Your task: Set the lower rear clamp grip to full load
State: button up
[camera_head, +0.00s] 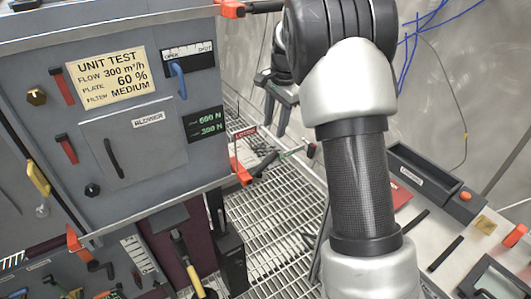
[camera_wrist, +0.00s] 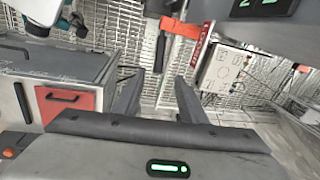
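The lower rear clamp grip (camera_head: 241,171) is an orange-red lever at the cabinet's lower right edge, beside a small red label. A similar orange-red grip (camera_wrist: 180,27) with a dark bar shows in the wrist view, just beyond and above my fingertips, beside a red label (camera_wrist: 203,42). My gripper (camera_head: 274,128) hangs above and slightly right of the clamp in the head view. In the wrist view my gripper (camera_wrist: 160,85) has its two fingers apart with nothing between them. A dark readout (camera_head: 206,124) on the cabinet shows 600 N and 300 N in green.
The grey cabinet (camera_head: 150,190) stands left, with an upper orange clamp (camera_head: 230,9) and a lower front one (camera_head: 75,240). Grating floor (camera_head: 275,225) lies below. A bench with a dark tray (camera_head: 425,175) is right. In the wrist view, a red-fronted drawer (camera_wrist: 68,100) is left.

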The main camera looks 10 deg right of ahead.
aim_at(269, 158)
jog(key=f+b, duration=0.1)
jog(key=f, duration=0.4)
jog(key=w+a+f+b, duration=0.1)
jog(key=f, duration=0.5)
jog(key=w+f+b, duration=0.1)
jog(key=f, duration=0.4)
jog(key=shift+w+a+f+b, duration=0.2)
jog(key=shift+f+b, duration=0.1)
jog(key=shift+f, duration=0.1)
jog(key=shift+c, duration=0.4)
grip_shut()
